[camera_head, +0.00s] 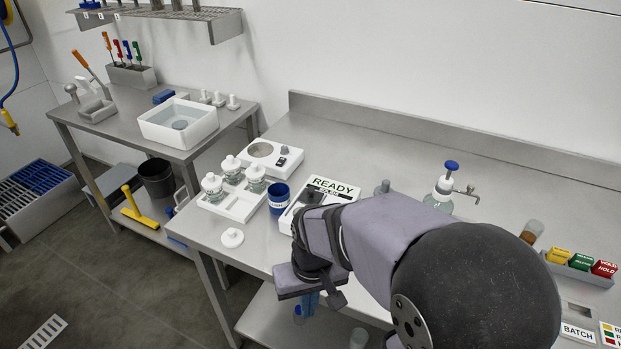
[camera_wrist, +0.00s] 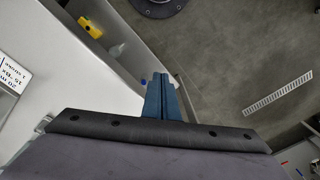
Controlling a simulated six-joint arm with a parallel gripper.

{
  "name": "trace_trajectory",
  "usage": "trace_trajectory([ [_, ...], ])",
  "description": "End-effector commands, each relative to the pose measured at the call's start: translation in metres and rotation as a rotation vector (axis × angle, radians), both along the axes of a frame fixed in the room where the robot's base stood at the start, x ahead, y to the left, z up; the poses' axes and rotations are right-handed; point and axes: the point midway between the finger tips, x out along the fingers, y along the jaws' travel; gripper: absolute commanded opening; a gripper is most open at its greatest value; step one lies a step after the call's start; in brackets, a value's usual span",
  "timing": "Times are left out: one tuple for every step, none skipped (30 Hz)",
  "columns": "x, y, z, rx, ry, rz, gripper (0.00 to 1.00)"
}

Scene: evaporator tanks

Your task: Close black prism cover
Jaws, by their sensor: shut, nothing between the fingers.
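The white instrument with the READY label (camera_head: 333,187) stands on the steel table, partly hidden behind my arm. A dark piece on its top (camera_head: 311,198) looks like the black prism cover. My arm hides part of it, and I cannot tell whether it is raised or down. My gripper (camera_head: 309,303) is in front of the table's front edge, below and apart from the instrument, pointing down. Its blue fingers are shut together and empty; they also show in the wrist view (camera_wrist: 162,92), past the table edge. The cover is not identifiable in the wrist view.
A blue cup (camera_head: 279,200) stands just left of the instrument. Beside it are a white tray (camera_head: 232,205) with lidded jars and a loose white lid (camera_head: 231,238). A pump bottle (camera_head: 441,192) stands behind my arm. Open floor (camera_head: 90,275) lies at left.

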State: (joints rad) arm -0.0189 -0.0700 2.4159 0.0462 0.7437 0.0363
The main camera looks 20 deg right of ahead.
Motion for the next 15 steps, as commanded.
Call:
trace_trajectory([
  [0.019, 0.006, 0.02, 0.014, -0.021, -0.016, 0.0],
  [0.031, 0.009, 0.029, 0.024, -0.032, -0.028, 0.0],
  [0.047, 0.007, 0.037, 0.023, -0.044, -0.044, 0.0],
  [0.059, 0.003, 0.044, 0.018, -0.053, -0.053, 0.0],
  [0.072, -0.001, 0.051, 0.014, -0.063, -0.06, 0.0],
  [0.09, -0.006, 0.062, 0.009, -0.077, -0.073, 0.0],
  [0.103, -0.01, 0.069, 0.005, -0.087, -0.084, 0.0],
  [0.117, -0.015, 0.077, 0.001, -0.099, -0.093, 0.0],
  [0.134, -0.021, 0.087, -0.006, -0.113, -0.106, 0.0],
  [0.147, -0.026, 0.094, -0.01, -0.124, -0.117, 0.0],
  [0.16, -0.031, 0.101, -0.016, -0.136, -0.127, 0.0],
  [0.176, -0.038, 0.111, -0.022, -0.15, -0.14, 0.0],
  [0.188, -0.044, 0.117, -0.028, -0.161, -0.152, 0.0],
  [0.199, -0.05, 0.124, -0.033, -0.172, -0.163, 0.0],
  [0.214, -0.057, 0.132, -0.039, -0.186, -0.175, 0.0],
])
